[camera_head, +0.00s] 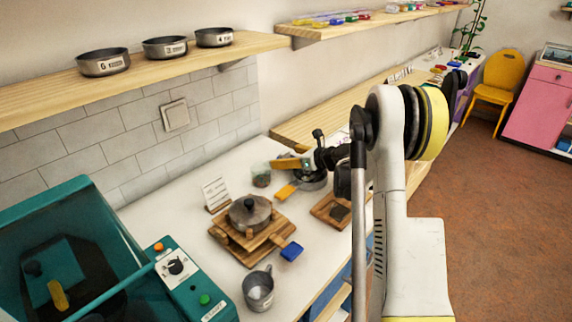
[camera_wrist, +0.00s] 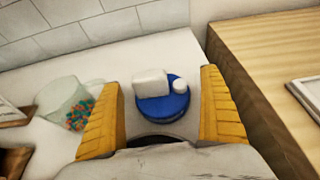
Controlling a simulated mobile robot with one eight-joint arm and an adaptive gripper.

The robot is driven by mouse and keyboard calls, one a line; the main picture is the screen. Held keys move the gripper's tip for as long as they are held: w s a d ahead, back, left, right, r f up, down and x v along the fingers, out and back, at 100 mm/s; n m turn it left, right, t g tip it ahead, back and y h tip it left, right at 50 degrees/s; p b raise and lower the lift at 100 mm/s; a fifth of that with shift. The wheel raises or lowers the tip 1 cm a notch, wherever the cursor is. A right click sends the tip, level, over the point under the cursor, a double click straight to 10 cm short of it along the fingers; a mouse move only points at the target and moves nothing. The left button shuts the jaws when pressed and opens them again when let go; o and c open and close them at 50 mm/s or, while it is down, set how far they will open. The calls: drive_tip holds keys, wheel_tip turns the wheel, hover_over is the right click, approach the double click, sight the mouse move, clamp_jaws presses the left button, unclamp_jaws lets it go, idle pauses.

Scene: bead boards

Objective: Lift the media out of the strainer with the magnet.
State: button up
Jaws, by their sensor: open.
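My gripper (camera_head: 284,177) is open, its two yellow fingers reaching over the back of the white counter. In the wrist view, a round blue thing with a white block and a small white knob on top (camera_wrist: 165,103) sits between the spread fingers (camera_wrist: 160,80). I cannot tell whether it is the magnet, and the fingers do not visibly grip it. A dark metal bowl or strainer (camera_head: 314,183) shows partly below my gripper in the head view; its contents are hidden. A translucent jar with coloured beads (camera_wrist: 80,108) stands left of the fingers.
A lidded pot (camera_head: 250,214) stands on a wooden board, with a metal cup (camera_head: 258,291) nearer. A teal machine (camera_head: 170,275) fills the front left. A small wooden tray (camera_head: 331,209) lies right of the bowl. A raised wooden surface (camera_wrist: 268,60) borders the right.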

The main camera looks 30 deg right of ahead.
drive_tip(key=shift+r, duration=0.1)
drive_tip(key=c, duration=1.5)
drive_tip(key=shift+o, duration=0.2)
